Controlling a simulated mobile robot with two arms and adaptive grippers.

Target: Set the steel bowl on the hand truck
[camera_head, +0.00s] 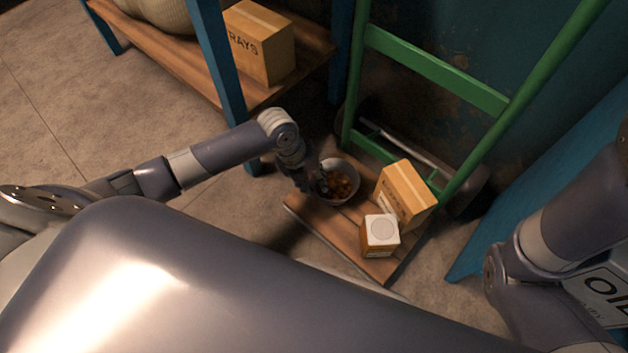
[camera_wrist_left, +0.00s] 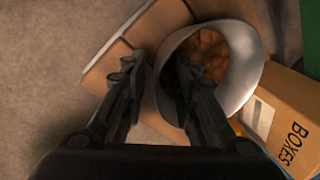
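The steel bowl (camera_head: 353,172), with brown-orange pieces inside, is over the back left part of the hand truck's (camera_head: 430,68) wooden platform (camera_head: 328,222). It appears to rest there, though the contact under it is hidden. My left gripper (camera_head: 319,184) is at the bowl's left side. In the left wrist view, the fingers (camera_wrist_left: 155,72) are apart, one outside the bowl (camera_wrist_left: 245,72) and one inside it, with the rim between them. A gap shows, so the fingers do not look closed on the rim. My right gripper is out of view; only its arm shows at the right.
A cardboard box (camera_head: 405,193) and a small white-topped carton (camera_head: 379,235) stand on the platform right of the bowl. A blue-legged shelf (camera_head: 300,80) with another box (camera_head: 258,42) stands at the back left. Bare floor (camera_head: 60,110) lies at the left.

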